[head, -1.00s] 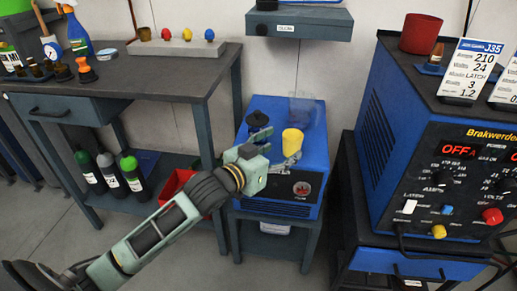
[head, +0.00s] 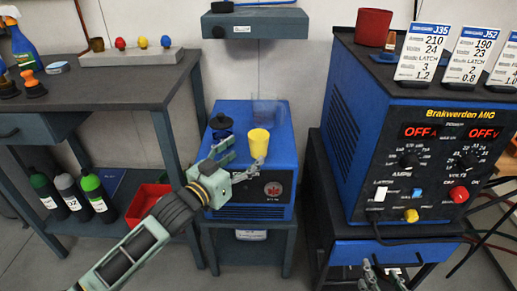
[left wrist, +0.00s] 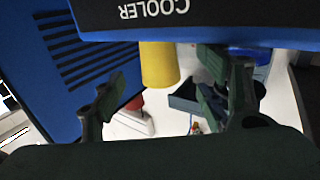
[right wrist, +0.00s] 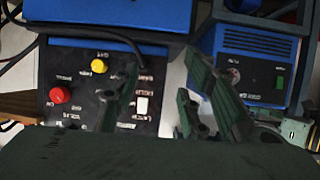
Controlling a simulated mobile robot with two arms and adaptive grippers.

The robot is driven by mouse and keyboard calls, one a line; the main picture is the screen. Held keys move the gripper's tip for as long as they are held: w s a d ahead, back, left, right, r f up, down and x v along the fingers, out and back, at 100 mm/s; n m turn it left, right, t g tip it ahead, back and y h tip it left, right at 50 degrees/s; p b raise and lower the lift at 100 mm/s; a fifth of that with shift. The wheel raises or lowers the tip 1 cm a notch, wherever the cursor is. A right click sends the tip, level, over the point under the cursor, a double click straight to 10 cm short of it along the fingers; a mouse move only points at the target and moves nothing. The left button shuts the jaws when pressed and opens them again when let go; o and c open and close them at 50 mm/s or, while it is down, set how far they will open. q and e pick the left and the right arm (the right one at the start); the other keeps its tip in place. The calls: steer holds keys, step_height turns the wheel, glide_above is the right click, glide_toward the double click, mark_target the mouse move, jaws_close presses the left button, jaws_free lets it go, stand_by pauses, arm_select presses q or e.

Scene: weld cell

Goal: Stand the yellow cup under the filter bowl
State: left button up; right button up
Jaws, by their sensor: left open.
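The yellow cup (head: 259,142) stands upright on top of the blue cooler (head: 285,145), near its front. My left gripper (head: 240,158) is open at the cooler's front left, its fingers close to the cup. In the left wrist view the cup (left wrist: 160,65) shows beyond and between the spread fingers (left wrist: 160,85); I cannot tell if they touch it. A faint translucent shape (head: 268,112) behind the cup may be the filter bowl; I cannot tell. My right gripper (head: 383,277) is at the bottom edge of the head view; its fingers stand apart and empty in the right wrist view (right wrist: 160,85).
A dark blue cap-like part (head: 221,124) sits on the cooler left of the cup. A grey wall shelf (head: 255,24) hangs above. The blue welder (head: 345,110) stands to the right, the workbench (head: 120,75) to the left. A red bin (head: 147,203) is below the bench.

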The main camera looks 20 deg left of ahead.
mark_target(252, 146)
arm_select(q)
steer(key=shift+x, duration=0.95)
steer(key=b+x, duration=0.1)
steer(key=x, duration=0.4)
steer(key=shift+b, duration=0.3)
steer(key=shift+w+d, duration=0.1)
steer(key=shift+w, duration=0.15)
arm_select(e)
step_height(252, 146, up, 8)
steer(key=w+a+t+y, duration=0.1)
steer(key=w+a+t, duration=0.1)
steer(key=t, duration=0.2)
steer(key=shift+w+r+t, duration=0.25)
steer(key=shift+w+t, duration=0.1)
steer(key=shift+t, duration=0.05)
arm_select(q)
steer(key=shift+r, duration=0.1)
steer(key=c, duration=1.3)
steer(key=shift+r, duration=0.15)
